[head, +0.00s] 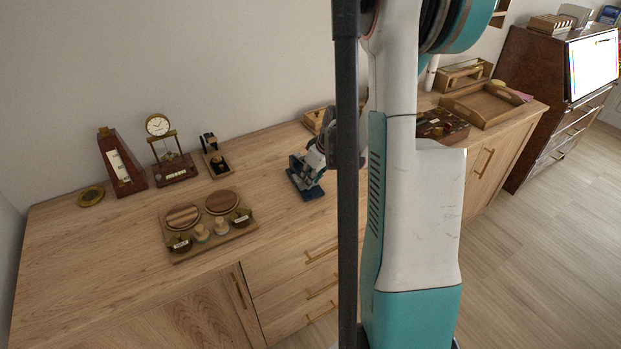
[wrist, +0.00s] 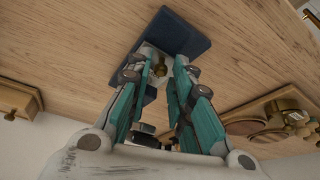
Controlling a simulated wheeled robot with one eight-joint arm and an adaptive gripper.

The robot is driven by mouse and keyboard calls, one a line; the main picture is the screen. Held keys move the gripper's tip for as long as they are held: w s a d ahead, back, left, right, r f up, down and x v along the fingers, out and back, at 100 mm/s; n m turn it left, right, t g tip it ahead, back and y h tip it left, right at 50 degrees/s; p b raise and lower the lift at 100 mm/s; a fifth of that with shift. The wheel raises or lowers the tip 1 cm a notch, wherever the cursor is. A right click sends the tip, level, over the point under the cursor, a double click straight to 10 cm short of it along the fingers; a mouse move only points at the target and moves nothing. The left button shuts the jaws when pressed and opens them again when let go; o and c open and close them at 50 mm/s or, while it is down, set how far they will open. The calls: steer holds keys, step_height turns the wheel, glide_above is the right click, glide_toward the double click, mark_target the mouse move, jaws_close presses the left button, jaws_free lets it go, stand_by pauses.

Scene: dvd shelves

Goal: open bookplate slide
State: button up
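A small dark-blue stand (head: 305,190), which I take to be the bookplate slide, sits on the wooden cabinet top. In the wrist view its blue base (wrist: 186,34) lies just beyond my fingertips. My gripper (wrist: 161,62) is open around the pale part and knob, with gaps visible beside the knob. In the head view my gripper (head: 314,160) is at the stand, partly behind my own arm. Whether a fingertip touches it, I cannot tell.
A wooden board (head: 207,252) with round lids and small pots lies left of the stand. A metronome (head: 121,165), a clock (head: 170,150) and a small black device (head: 216,160) stand behind. A wooden tray (head: 482,105) is at right. The cabinet's front left is clear.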

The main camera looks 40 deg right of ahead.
jaws_close()
steer(key=shift+s, duration=0.1)
steer(key=s, duration=0.1)
steer(key=s+a, duration=0.1)
steer(key=s, duration=0.3)
steer(key=shift+a+b, duration=0.3)
steer(key=shift+a, duration=0.05)
jaws_free()
steer(key=shift+w, duration=0.2)
steer(key=v, duration=1.2)
